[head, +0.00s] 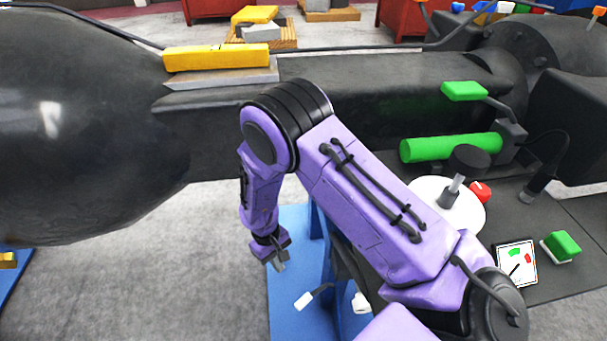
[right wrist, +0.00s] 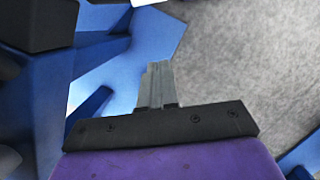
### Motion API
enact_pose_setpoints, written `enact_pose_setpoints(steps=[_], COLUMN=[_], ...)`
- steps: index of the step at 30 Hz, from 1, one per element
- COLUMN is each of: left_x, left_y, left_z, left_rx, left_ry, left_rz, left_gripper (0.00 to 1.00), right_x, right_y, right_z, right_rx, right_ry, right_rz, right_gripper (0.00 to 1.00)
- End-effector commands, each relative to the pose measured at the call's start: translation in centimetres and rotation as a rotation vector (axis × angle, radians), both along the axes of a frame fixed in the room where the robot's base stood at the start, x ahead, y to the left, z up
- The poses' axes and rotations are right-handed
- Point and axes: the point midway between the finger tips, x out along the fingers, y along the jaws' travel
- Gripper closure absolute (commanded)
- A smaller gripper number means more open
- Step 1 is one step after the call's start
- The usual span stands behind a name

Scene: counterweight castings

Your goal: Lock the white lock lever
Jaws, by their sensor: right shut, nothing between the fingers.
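A white lever handle (head: 304,300) on a short dark rod shows low in the middle of the head view, in front of the blue stand (head: 287,240). I take it for the lock lever. Another white part (head: 361,303) sits just right of it, partly hidden by my right arm. My right gripper (head: 279,261) hangs pointing down, above and left of the lever handle and apart from it. Its grey fingers are together and empty, as the right wrist view (right wrist: 156,82) also shows. My left gripper is not in view.
A large dark casting spans the back, carrying a yellow block (head: 215,57). At right are a green cylinder (head: 450,147), a white disc (head: 425,195) with a red knob (head: 480,192), a gauge card (head: 516,263) and a green button (head: 562,246). Grey floor lies open left of the stand.

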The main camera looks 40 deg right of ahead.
Motion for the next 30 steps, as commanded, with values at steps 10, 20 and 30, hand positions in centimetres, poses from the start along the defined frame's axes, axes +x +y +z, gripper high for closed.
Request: enact_pose_setpoints(steps=[10, 20, 30], left_x=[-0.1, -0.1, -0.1], left_y=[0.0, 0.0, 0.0], left_z=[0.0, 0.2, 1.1], left_rx=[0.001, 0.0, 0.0], left_ry=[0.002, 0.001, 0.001], left_rz=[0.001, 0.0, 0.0], left_gripper=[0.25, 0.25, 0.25], right_x=[-0.2, -1.2, -3.1], right_y=[-0.4, -0.4, -0.5], right_z=[0.0, -3.2, -9.5], right_rx=[0.001, 0.0, 0.0], right_ry=[0.0, 0.005, 0.003], right_rz=[-0.009, -0.008, -0.007], right_gripper=[1.0, 1.0, 1.0])
